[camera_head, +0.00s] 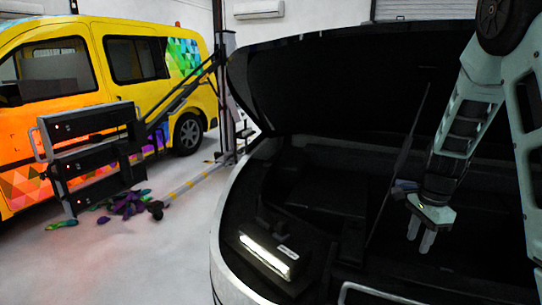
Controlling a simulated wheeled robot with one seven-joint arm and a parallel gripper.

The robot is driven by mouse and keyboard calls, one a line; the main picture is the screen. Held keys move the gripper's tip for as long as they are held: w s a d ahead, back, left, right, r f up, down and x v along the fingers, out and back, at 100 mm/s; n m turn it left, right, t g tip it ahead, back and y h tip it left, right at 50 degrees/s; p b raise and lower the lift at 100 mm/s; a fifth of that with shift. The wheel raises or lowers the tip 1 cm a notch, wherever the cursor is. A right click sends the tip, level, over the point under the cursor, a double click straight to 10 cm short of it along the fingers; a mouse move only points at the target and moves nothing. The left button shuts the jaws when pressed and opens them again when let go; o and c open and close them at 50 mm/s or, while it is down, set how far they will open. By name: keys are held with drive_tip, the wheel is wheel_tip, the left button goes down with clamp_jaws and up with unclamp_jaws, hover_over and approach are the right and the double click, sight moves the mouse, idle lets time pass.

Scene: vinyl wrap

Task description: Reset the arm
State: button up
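My gripper (420,236) hangs from my arm at the right of the head view. Its fingers point down over the dark open compartment of a car (345,178). Two pale fingers show with a narrow gap at their tips, and no object is visible between them. The arm comes down from the upper right, bent at its upper joint.
The raised black lid (330,90) stands behind the arm, with a thin prop rod (400,160) close to the gripper. A lit lamp (268,254) lies at the compartment's left. A yellow van (150,70), a black rack (92,150) and a lift post stand left.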

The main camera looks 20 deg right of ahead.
drive_tip(key=a+n, duration=0.2)
drive_tip(key=a, duration=0.2)
drive_tip(key=w+a+n+b, duration=0.1)
drive_tip(key=a+n, duration=0.1)
drive_tip(key=a, duration=0.3)
drive_tip(key=a+n+b, duration=0.1)
drive_tip(key=a+n, duration=0.1)
drive_tip(key=a, duration=0.2)
drive_tip(key=shift+w+a+n+y, duration=0.15)
drive_tip(key=shift+a+n+y, duration=0.15)
drive_tip(key=shift+a+n, duration=0.1)
drive_tip(key=s+a+n+b, duration=0.25)
drive_tip(key=a+n, duration=0.35)
drive_tip(key=a, duration=0.5)
drive_tip(key=s+a+f+n+b, duration=0.1)
drive_tip(key=s+a+n+b, duration=0.3)
drive_tip(key=s+a+n, duration=1.05)
wheel_tip(320, 180, up, 12)
drive_tip(key=s+d+p, duration=0.1)
drive_tip(key=s+p, duration=0.1)
drive_tip(key=p, duration=1.1)
drive_tip(key=shift+r+n, duration=0.15)
drive_tip(key=shift+n, duration=0.2)
